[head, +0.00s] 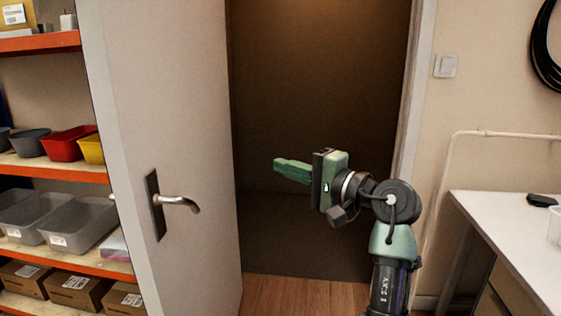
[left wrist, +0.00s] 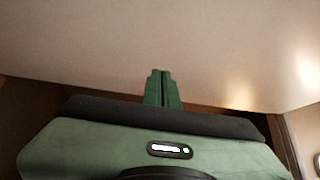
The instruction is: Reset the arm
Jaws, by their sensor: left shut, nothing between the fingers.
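My left gripper (head: 277,165) is held up in front of the open doorway, with its green fingers pointing left toward the open door. The fingers are shut together with nothing between them; they also show closed in the left wrist view (left wrist: 162,74). The gripper appears apart from the door and its handle. My left forearm rises from the lower right of the head view and bends left at the wrist. My right gripper is not in view.
A white door (head: 180,120) with a metal handle (head: 178,201) stands open on the left. The doorway (head: 320,80) behind my gripper is dark and empty. Orange shelving with bins (head: 70,146) stands far left. A white worktop (head: 510,225) is on the right.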

